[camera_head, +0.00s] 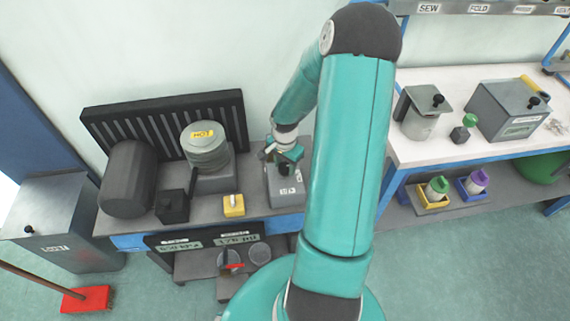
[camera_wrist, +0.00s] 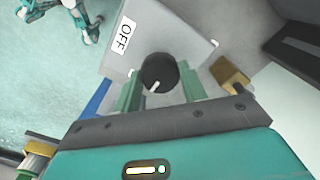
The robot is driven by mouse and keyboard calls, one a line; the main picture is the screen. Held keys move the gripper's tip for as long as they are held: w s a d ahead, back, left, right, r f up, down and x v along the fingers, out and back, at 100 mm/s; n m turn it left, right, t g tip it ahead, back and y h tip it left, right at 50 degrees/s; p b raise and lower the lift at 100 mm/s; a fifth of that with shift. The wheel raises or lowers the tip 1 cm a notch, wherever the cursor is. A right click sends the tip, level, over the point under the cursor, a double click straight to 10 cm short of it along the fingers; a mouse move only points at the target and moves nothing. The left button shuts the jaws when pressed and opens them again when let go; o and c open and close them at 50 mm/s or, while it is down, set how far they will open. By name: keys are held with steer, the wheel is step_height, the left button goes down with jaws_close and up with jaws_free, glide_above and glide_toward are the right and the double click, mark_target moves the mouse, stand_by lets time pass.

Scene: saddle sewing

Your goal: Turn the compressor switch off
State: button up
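The compressor switch is a grey box (camera_head: 288,196) with a dark round knob on the bench in the head view. In the wrist view its grey face (camera_wrist: 180,28) carries an OFF label (camera_wrist: 124,36) at upper left. The black knob (camera_wrist: 159,70) has a white pointer mark aimed down-left, not at that label. My gripper (camera_head: 287,156) is over the box in the head view. In the wrist view its green fingers (camera_wrist: 161,90) stand apart on either side of the knob's lower part. I cannot tell whether they touch it.
A yellow block switch (camera_head: 233,207) stands left of the box. A pot labelled HOT (camera_head: 207,150), a dark cylinder (camera_head: 128,180) and a slatted black panel (camera_head: 160,122) are farther left. A white table (camera_head: 455,140) is at right.

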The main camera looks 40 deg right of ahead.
steer(key=shift+c, duration=1.1)
steer(key=n, duration=1.3)
steer(key=shift+n, duration=2.5)
